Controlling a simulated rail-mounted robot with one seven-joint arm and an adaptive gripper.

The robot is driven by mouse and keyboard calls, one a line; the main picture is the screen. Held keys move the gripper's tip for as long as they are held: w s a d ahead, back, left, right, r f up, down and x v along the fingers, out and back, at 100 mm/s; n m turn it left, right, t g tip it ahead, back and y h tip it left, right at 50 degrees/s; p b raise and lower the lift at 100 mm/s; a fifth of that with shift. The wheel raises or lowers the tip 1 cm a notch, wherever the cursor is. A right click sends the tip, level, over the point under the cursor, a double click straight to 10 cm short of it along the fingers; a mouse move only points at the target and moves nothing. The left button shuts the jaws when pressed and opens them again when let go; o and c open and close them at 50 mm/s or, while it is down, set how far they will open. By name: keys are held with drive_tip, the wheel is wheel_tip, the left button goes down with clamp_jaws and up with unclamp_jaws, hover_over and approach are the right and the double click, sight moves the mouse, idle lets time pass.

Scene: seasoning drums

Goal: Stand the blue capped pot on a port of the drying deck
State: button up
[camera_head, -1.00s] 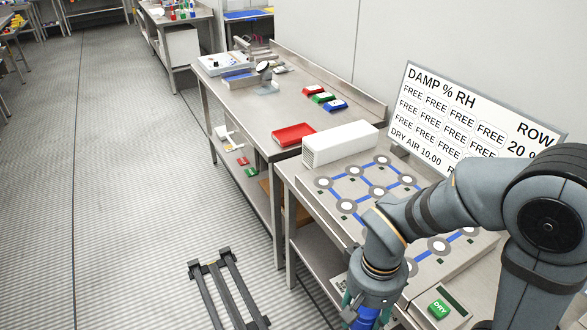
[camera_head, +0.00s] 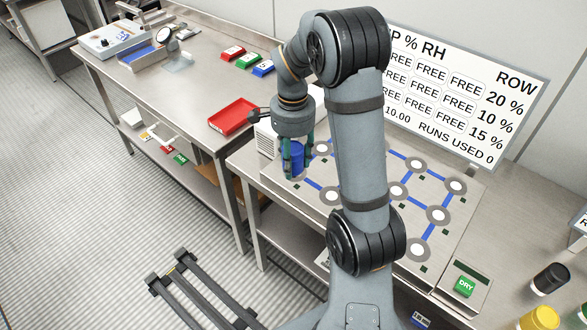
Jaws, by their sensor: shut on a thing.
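My gripper (camera_head: 295,165) is shut on the blue pot (camera_head: 292,157), with green-tipped fingers on either side of it. The pot is upright at the left end of the drying deck (camera_head: 310,212), over or on a port there. I cannot tell whether its base touches the deck. The pot's cap is hidden by my gripper. The deck has several round grey ports with white centres joined by blue lines, such as the near-left port (camera_head: 331,196) and the far-right port (camera_head: 455,186). My arm hides some ports in the middle.
A display board (camera_head: 470,85) stands behind the deck. A white box (camera_head: 265,140) is at the deck's left, close to my gripper. A red tray (camera_head: 233,116) lies on the left table. A green DRY button (camera_head: 464,287), a black-capped pot (camera_head: 550,279) and a yellow pot (camera_head: 540,318) are at the right.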

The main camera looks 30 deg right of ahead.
drive_tip(key=w+d+r+m+p, duration=0.1)
drive_tip(key=w+d+r+m, duration=0.1)
drive_tip(key=d+m, duration=0.95)
drive_tip(key=shift+n, duration=0.95)
drive_tip(key=w+a+f+p, duration=0.1)
drive_tip(key=a+f, duration=0.1)
drive_tip(key=w+a+f+p, duration=0.1)
drive_tip(key=w+a+f, duration=0.1)
drive_tip(key=a, duration=0.1)
drive_tip(key=w+a+f+p, duration=0.1)
drive_tip(key=a+f, duration=0.1)
drive_tip(key=f, duration=0.1)
drive_tip(key=shift+w+a+p, duration=0.15)
drive_tip(key=shift+a+p, duration=0.1)
drive_tip(key=shift+p, duration=0.1)
drive_tip(key=shift+a+f, duration=0.1)
drive_tip(key=shift+f, duration=0.15)
wheel_tip(320, 180, down, 3)
drive_tip(key=shift+f+p, duration=0.1)
drive_tip(key=shift+p, duration=0.75)
drive_tip(key=shift+f, duration=0.3)
drive_tip(key=shift+f, duration=0.15)
drive_tip(key=o, duration=1.3)
